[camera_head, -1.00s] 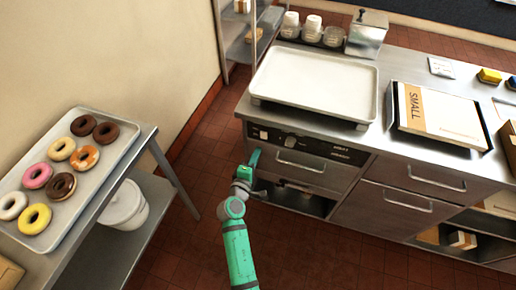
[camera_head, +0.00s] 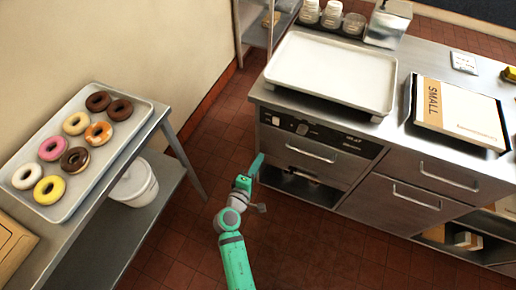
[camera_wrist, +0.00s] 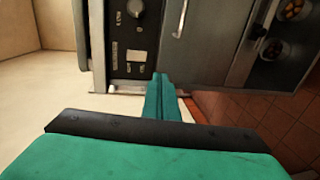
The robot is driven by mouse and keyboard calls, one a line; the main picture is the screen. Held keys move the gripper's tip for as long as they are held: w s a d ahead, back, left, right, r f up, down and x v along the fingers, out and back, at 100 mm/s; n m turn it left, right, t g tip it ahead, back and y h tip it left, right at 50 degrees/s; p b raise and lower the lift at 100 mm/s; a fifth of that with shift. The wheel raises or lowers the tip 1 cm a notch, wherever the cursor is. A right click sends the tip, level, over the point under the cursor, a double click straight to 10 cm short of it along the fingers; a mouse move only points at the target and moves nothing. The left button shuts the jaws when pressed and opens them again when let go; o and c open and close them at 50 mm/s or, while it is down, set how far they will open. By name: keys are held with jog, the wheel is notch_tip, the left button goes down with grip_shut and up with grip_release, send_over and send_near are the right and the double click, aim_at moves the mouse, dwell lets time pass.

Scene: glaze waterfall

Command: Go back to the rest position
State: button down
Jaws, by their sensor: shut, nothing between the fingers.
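My gripper (camera_head: 257,166) is at the end of my green arm, in the middle of the head view, over the red tiled floor. It is in front of the left end of the steel counter's drawers. In the wrist view my gripper's green fingers (camera_wrist: 161,92) lie together with nothing between them. They point toward the counter's control panel (camera_wrist: 133,40), which has a knob and small labels. Whether they touch the counter front is hard to tell, but the head view shows a gap.
A steel counter (camera_head: 400,165) with drawers stands at right, bearing a pale empty tray (camera_head: 335,70) and a SMALL box (camera_head: 460,108). At left, a rack holds a donut tray (camera_head: 105,165) with several donuts. A white bucket (camera_head: 135,184) sits below. The floor between (camera_head: 215,150) is clear.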

jog(key=shift+f, duration=0.1)
jog(key=s+d+f+m+g+y, duration=0.1)
jog(key=s+f+m+y, duration=0.15)
jog(key=s, duration=0.75)
jog(key=s+f+m+g+y, duration=0.1)
jog(key=s+f+m+y, duration=0.15)
jog(key=s, duration=0.65)
jog(key=s+d+r+m+t, duration=0.2)
jog(key=s+r+m, duration=0.7)
jog(key=s+r, duration=0.5)
jog(key=v, duration=0.2)
jog(key=shift+s+d, duration=0.3)
jog(key=shift+s, duration=0.1)
